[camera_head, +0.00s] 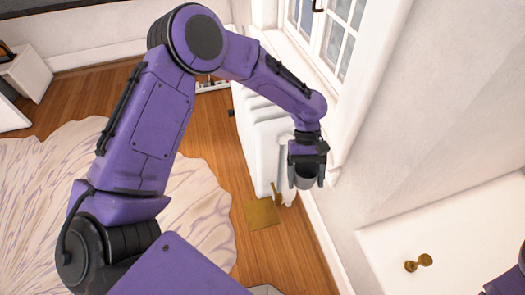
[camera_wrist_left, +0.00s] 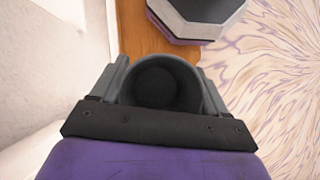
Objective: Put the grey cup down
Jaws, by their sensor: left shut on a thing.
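The grey cup (camera_wrist_left: 158,84) is between the fingers of my left gripper in the left wrist view, with its open mouth and dark inside facing that camera. In the head view my left gripper (camera_head: 307,178) points down and is shut on the cup (camera_head: 306,184), which shows only in small part. Gripper and cup are beside the white radiator (camera_head: 263,135), below the window. I cannot tell from these views how high the cup is or whether it touches anything. My right gripper is not in view.
The window (camera_head: 330,30) and wall rise close to the right of my left gripper. A brass-coloured plate (camera_head: 262,214) lies on the wooden floor (camera_head: 215,145) below. A pale rug (camera_head: 200,215) is to the left. A brass knob (camera_head: 418,263) is on a white surface at the lower right.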

